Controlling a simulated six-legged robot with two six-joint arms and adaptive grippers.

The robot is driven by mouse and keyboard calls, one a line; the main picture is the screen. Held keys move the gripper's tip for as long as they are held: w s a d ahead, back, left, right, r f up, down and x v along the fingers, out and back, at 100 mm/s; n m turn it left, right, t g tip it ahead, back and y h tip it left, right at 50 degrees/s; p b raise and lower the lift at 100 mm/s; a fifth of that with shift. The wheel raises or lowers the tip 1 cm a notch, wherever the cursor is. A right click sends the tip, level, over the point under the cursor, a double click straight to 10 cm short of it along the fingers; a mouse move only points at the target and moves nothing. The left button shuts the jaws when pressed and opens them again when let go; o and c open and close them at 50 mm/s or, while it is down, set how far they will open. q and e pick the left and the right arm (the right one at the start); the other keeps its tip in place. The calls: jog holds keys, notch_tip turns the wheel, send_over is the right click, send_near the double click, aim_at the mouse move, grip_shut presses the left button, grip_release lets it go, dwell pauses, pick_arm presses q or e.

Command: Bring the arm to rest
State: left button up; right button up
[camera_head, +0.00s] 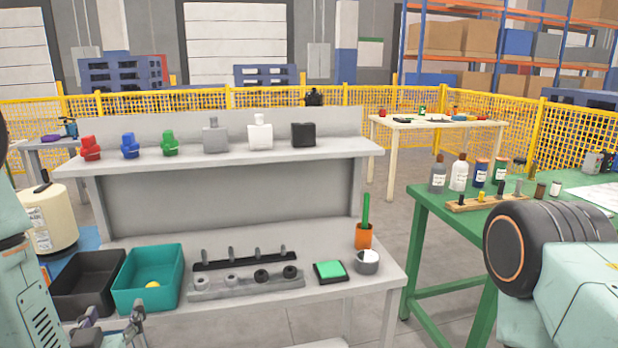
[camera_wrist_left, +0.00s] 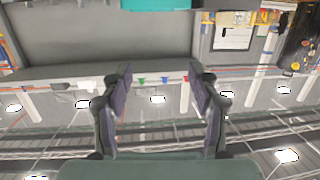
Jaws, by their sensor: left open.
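My left gripper (camera_head: 112,316) is at the lower left of the head view, at the front of the grey bench (camera_head: 335,288), near the black bin and the teal bin. In the left wrist view its two fingers (camera_wrist_left: 160,75) stand wide apart with nothing between them. My left arm comes in along the left edge of the head view. Part of my right arm (camera_head: 575,290) shows at the lower right, over the green table. The right gripper is out of the frame.
The teal bin (camera_head: 124,301) holds a yellow ball (camera_head: 152,284); the black bin (camera_head: 60,293) is beside it. A peg rack (camera_head: 240,260), green button (camera_head: 330,269) and orange pot (camera_head: 363,237) are on the bench. The green table (camera_head: 440,217) is at right, with bottles (camera_head: 459,174).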

pick_arm(q)
jog(key=s+d+f+m+g+h, duration=0.1)
jog(key=s+d+f+g+h, duration=0.2)
jog(key=s+f, duration=0.35)
jog(key=s+d+f+m+g, duration=0.1)
jog(key=s+d+f+g, duration=0.3)
jog(key=f, duration=0.4)
jog(key=s+d+f+g+h, duration=0.2)
jog(key=s+f+g, duration=0.2)
jog(key=s+f, duration=0.25)
jog(key=s+d+f+m+g, duration=0.1)
jog(key=s+f+g, duration=0.3)
jog(key=s, duration=0.8)
jog(key=shift+s+f+m, duration=0.15)
jog(key=shift+f+m, duration=0.15)
jog(key=shift+f, duration=0.35)
jog(key=shift+a, duration=0.1)
jog(key=shift+c, duration=0.6)
